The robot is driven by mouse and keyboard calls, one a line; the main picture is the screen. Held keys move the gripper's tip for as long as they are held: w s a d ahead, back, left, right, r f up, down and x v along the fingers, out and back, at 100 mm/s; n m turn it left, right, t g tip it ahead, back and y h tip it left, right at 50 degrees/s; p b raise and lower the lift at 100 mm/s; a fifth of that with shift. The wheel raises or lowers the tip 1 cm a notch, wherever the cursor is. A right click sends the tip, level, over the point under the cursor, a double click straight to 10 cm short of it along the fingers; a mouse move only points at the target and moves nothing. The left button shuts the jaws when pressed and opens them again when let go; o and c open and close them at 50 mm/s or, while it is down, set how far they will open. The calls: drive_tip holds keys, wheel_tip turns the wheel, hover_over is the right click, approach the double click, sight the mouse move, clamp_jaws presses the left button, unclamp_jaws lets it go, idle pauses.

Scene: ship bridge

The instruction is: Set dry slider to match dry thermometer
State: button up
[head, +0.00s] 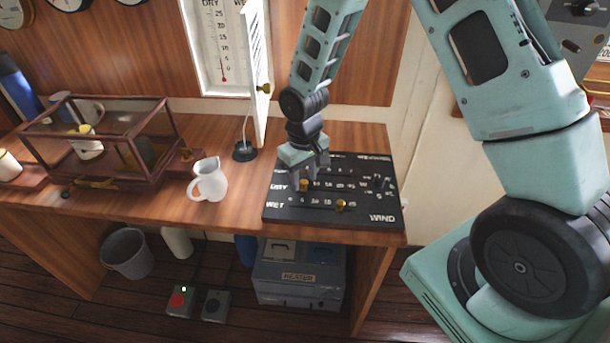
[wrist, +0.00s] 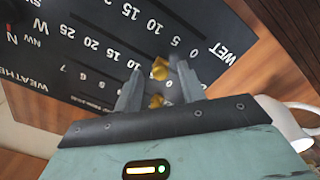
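The weather panel (head: 285,215) is a black board on the desk with rows of slots and brass knobs. The dry slider knob (head: 304,185) is near the low left end of the DRY row; it also shows in the wrist view (wrist: 160,68). My gripper (head: 308,168) points down over that knob. In the wrist view its fingers (wrist: 160,85) stand apart on either side of the knob, with gaps visible. The wet slider knob (head: 340,205) is farther right on its row. The dry thermometer (head: 222,45) hangs in a white wall case; its red column is low, exact reading too small to tell.
Another brass knob (wrist: 156,101) sits on the adjoining row. The case door (head: 260,75) stands open toward the panel's far left. A white jug (head: 208,180) stands left of the panel. A glass-sided instrument case (head: 100,145) is farther left.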

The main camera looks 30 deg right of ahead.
sight(304, 181)
wheel_tip(304, 181, up, 17)
drive_tip(key=b, duration=0.2)
drive_tip(key=shift+r, duration=0.2)
idle(0.6)
